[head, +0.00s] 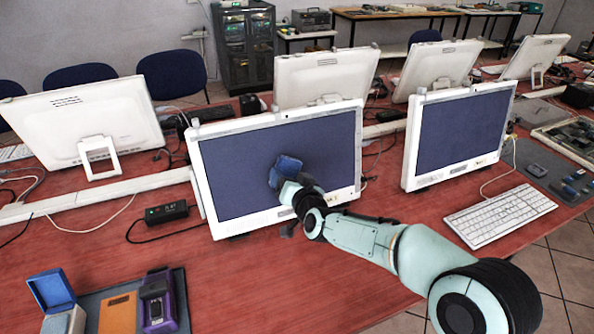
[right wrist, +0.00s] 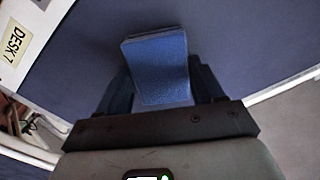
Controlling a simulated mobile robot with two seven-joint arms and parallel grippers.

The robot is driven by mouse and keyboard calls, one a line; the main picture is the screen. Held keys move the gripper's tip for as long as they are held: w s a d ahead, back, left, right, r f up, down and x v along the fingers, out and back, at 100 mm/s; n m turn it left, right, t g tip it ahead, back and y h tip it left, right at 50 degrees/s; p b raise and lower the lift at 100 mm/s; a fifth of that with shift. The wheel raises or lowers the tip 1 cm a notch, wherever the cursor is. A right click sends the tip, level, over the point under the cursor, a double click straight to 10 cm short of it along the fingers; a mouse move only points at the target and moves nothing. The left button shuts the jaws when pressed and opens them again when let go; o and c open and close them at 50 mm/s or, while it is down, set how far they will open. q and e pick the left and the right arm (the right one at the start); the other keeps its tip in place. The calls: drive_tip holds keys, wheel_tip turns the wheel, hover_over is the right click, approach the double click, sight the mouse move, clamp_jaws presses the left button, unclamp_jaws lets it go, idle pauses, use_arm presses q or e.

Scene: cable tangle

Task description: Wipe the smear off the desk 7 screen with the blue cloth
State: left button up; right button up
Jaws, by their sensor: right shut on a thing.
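The desk 7 screen (head: 232,170) is the white-framed monitor in the middle of the head view, with a dark blue display. The right wrist view shows its label "DESK 7" (right wrist: 17,42) on the white frame. My right gripper (head: 290,182) is shut on the blue cloth (head: 283,170), in front of the display's middle. In the right wrist view the folded cloth (right wrist: 158,65) sticks out from between the dark fingers over the display (right wrist: 230,45); I cannot tell if it touches. I see no smear; cloth and arm hide part of the display. My left gripper is not in view.
A second monitor (head: 460,130) with a white keyboard (head: 499,215) stands to the right. A black power adapter (head: 166,212) and cables lie left of the screen. A purple device (head: 158,302) and an open blue-lidded box (head: 58,300) are front left.

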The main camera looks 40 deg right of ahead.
use_arm(q)
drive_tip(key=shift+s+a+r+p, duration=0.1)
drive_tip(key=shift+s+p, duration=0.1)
drive_tip(key=shift+p, duration=0.7)
use_arm(e)
drive_tip(key=shift+w+a+f, duration=0.1)
drive_tip(key=shift+a+f, duration=0.2)
drive_tip(key=shift+a, duration=0.4)
drive_tip(key=shift+w+a+f, duration=0.1)
drive_tip(key=shift+a+f, duration=0.15)
drive_tip(key=shift+a, duration=0.4)
drive_tip(key=shift+w+a+f, duration=0.1)
drive_tip(key=shift+a+f, duration=0.2)
drive_tip(key=shift+a, duration=0.4)
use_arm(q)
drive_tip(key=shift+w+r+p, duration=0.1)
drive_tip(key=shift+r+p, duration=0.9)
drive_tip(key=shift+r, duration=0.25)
use_arm(e)
approach(272, 186)
drive_tip(key=shift+x, duration=1.25)
drive_tip(key=shift+s+d+r, duration=0.1)
drive_tip(key=shift+r, duration=0.05)
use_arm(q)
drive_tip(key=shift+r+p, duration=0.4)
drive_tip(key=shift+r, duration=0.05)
use_arm(e)
drive_tip(key=v, duration=0.2)
drive_tip(key=shift+s+r, duration=0.1)
drive_tip(key=shift+s, duration=0.3)
